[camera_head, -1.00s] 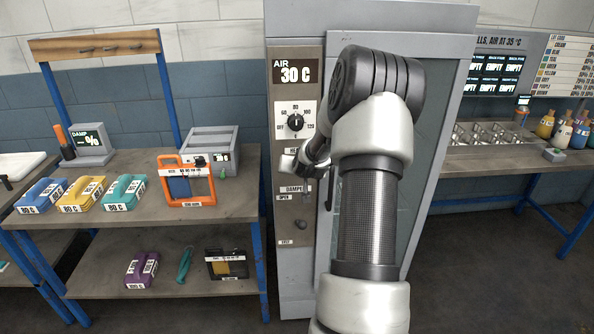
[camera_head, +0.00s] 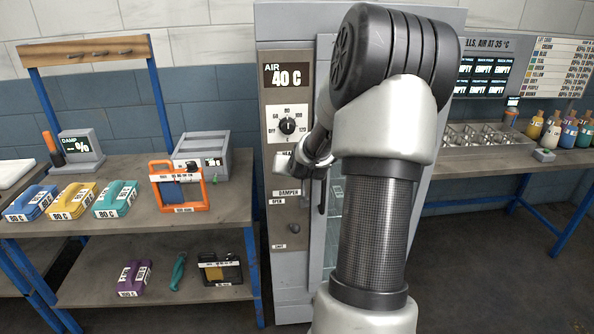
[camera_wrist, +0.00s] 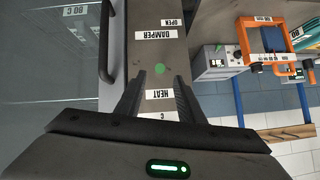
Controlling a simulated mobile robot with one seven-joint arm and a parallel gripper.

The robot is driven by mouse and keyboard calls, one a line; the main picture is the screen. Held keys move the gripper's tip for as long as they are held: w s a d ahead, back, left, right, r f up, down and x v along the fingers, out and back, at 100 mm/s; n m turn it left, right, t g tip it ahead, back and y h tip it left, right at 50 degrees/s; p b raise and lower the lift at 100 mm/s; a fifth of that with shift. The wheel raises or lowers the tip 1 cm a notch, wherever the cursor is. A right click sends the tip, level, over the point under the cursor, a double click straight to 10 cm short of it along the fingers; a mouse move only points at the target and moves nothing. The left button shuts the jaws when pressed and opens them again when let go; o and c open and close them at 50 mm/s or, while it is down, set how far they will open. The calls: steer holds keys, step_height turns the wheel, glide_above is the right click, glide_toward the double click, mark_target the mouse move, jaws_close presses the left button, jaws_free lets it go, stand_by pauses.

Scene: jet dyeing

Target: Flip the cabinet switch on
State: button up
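The grey cabinet (camera_head: 268,220) has a front control panel with an AIR display (camera_head: 287,76) reading 40 C. Below it are a black dial (camera_head: 288,126), a HEAT label mostly covered by my gripper, and a DAMPER label (camera_head: 289,192). My gripper (camera_head: 290,162) is at the panel between HEAT and DAMPER. In the wrist view the panel is upside down. My gripper's fingers (camera_wrist: 158,88) stand apart with the HEAT label (camera_wrist: 157,94) showing between them, and nothing is held. A round green spot (camera_wrist: 160,68) shows between the labels. No switch lever can be made out.
The cabinet's glass door with a dark handle (camera_head: 322,195) is just right of the panel. A damper knob (camera_head: 294,228) sits lower on the panel. A bench (camera_head: 130,215) with an orange-framed device (camera_head: 180,190) stands left. Another bench (camera_head: 480,160) stands right.

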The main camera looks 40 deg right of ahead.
steer(key=p+v, duration=0.1)
steer(key=v, duration=0.8)
steer(key=shift+s, duration=0.15)
steer(key=shift+a+r, duration=0.1)
